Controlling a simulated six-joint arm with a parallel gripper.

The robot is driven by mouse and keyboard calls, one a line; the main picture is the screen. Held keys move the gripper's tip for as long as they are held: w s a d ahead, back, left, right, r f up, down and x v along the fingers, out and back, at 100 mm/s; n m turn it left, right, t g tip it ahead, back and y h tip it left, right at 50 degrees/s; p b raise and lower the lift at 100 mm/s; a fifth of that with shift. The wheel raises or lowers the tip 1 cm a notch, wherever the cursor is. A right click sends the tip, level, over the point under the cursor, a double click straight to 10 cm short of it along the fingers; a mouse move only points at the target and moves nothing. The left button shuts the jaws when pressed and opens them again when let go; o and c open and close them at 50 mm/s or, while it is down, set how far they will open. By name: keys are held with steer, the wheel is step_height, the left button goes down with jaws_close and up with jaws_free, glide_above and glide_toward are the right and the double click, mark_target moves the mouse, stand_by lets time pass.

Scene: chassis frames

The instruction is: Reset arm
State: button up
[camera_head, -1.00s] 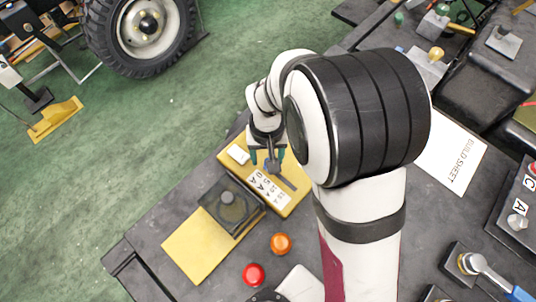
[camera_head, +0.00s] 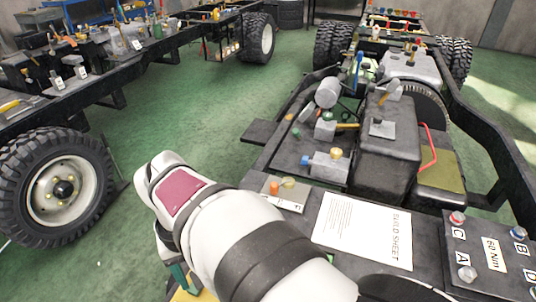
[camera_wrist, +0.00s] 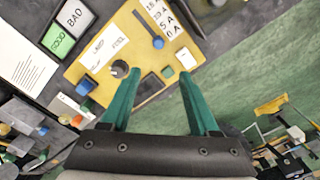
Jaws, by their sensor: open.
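My gripper (camera_wrist: 159,73) is open, with its two green fingers spread and nothing between them in the wrist view. It points toward a yellow board (camera_wrist: 105,70) and hangs apart from it, as far as I can tell. The board carries a white label, a dark knob (camera_wrist: 120,69), a blue-tipped pointer (camera_wrist: 150,32) and a printed scale. In the head view my white arm fills the lower middle. Only a bit of a green finger (camera_head: 178,276) shows at its lower left, and the rest of the gripper is hidden or out of frame.
A build sheet (camera_head: 362,230) lies on the dark bench, right of my arm. A bolt block (camera_head: 490,250) stands farther right. Chassis frames with tyres (camera_head: 58,188) stand left and behind. Good and bad bins (camera_wrist: 68,30) show in the wrist view. Green floor is open at the middle left.

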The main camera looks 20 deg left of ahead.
steer(key=d+r+m, duration=0.3)
steer(key=d+m, duration=0.6)
steer(key=d, duration=1.3)
steer(key=s+d+f+m+y, duration=0.1)
steer(key=s+d+f+m, duration=0.1)
steer(key=s+d+m, duration=0.3)
steer(key=shift+s+d+f+m+y, duration=0.2)
steer(key=shift+s+d+m+y, duration=0.15)
steer(key=shift+s+d, duration=0.6)
